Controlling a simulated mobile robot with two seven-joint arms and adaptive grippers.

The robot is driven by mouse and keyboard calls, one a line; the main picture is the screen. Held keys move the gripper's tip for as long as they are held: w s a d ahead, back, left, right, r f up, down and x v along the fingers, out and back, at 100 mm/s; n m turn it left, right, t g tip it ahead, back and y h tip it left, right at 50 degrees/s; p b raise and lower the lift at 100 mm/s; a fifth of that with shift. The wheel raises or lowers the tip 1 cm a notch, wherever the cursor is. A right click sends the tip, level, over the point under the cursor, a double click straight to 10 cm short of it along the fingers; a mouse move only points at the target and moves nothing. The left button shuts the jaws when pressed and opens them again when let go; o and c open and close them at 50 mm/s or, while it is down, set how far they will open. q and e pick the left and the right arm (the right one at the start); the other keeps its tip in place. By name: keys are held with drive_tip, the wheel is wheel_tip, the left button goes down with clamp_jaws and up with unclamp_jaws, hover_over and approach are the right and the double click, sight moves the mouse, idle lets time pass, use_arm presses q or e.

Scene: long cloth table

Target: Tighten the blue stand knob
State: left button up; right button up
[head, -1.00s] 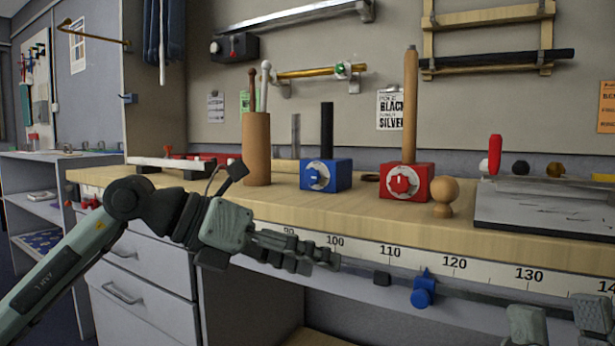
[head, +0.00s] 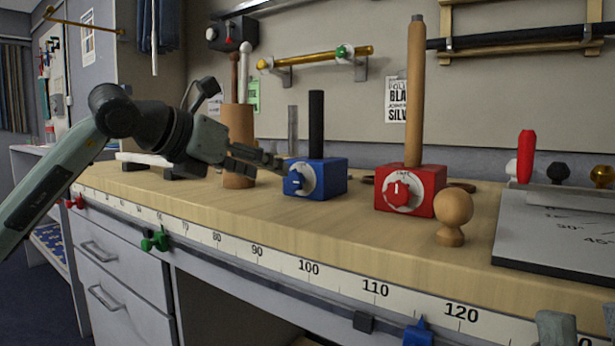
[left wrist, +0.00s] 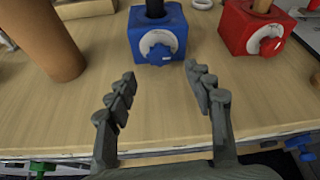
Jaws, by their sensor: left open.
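The blue stand (head: 328,180) is a blue block with an upright black rod (head: 316,125) on the table. Its front carries a blue knob (head: 299,180) on a pale round dial; the knob also shows in the left wrist view (left wrist: 160,52). My left gripper (head: 280,163) is open and empty, close in front of the blue stand in the head view. In the left wrist view its fingers (left wrist: 160,76) are spread, with the knob ahead between their tips and apart from them. Grey-green parts of mine, seemingly at my right gripper (head: 582,322), show at the bottom right; their fingers are unclear.
A red stand (head: 410,192) with a red knob and a wooden rod stands to the right. A round-topped wooden peg (head: 453,216) is beside it. A brown cylinder (head: 239,148) holding sticks stands left. The tabletop (head: 250,215) before the blue stand is clear.

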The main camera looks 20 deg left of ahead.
sight(291, 180)
use_arm(q)
drive_tip(key=shift+x, duration=3.8)
